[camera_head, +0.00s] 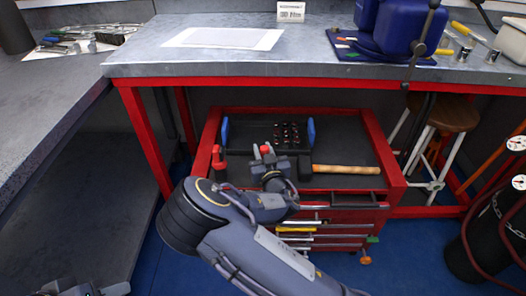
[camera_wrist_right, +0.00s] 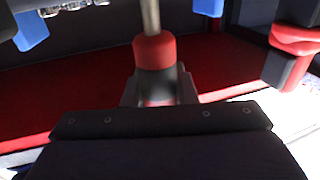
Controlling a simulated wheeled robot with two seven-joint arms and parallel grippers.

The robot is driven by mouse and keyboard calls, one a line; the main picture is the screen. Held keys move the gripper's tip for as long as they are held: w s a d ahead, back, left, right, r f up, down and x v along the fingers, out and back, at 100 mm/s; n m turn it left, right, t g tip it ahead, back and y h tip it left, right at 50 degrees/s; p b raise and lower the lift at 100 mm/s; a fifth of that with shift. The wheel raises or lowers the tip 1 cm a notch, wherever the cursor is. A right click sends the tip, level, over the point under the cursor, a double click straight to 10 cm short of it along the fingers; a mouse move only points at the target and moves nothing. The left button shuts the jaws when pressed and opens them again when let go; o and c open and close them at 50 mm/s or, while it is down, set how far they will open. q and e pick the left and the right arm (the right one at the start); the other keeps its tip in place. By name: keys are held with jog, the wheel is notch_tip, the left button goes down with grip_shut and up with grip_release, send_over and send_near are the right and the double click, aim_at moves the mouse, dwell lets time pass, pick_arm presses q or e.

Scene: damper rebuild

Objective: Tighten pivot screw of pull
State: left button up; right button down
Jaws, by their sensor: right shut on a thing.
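My right gripper (camera_head: 268,165) is over the red tool cart and shut on a tool with a red collar, seen near the fingers (camera_head: 265,149). In the right wrist view the tool's red collar (camera_wrist_right: 155,50) and metal shaft (camera_wrist_right: 150,14) rise from between the dark fingers (camera_wrist_right: 158,90). The tool's far end is out of the frame. The task's pull and its pivot screw cannot be made out. A grey piece, probably my left arm's end (camera_head: 85,289), shows at the bottom left; its fingers cannot be made out.
Drawers are below. The workbench (camera_head: 300,58) above carries a white sheet (camera_head: 225,38) and a blue vise (camera_head: 398,25). A stool (camera_head: 445,113) stands right.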

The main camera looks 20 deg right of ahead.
jog(key=shift+s+f+b, duration=0.1)
jog(key=shift+f+b, duration=0.5)
jog(key=shift+f, duration=0.2)
jog(key=c, duration=1.6)
grip_release()
jog(key=shift+o, duration=1.2)
jog(key=shift+f, duration=0.1)
jog(key=shift+o, duration=1)
jog(key=shift+r, duration=0.2)
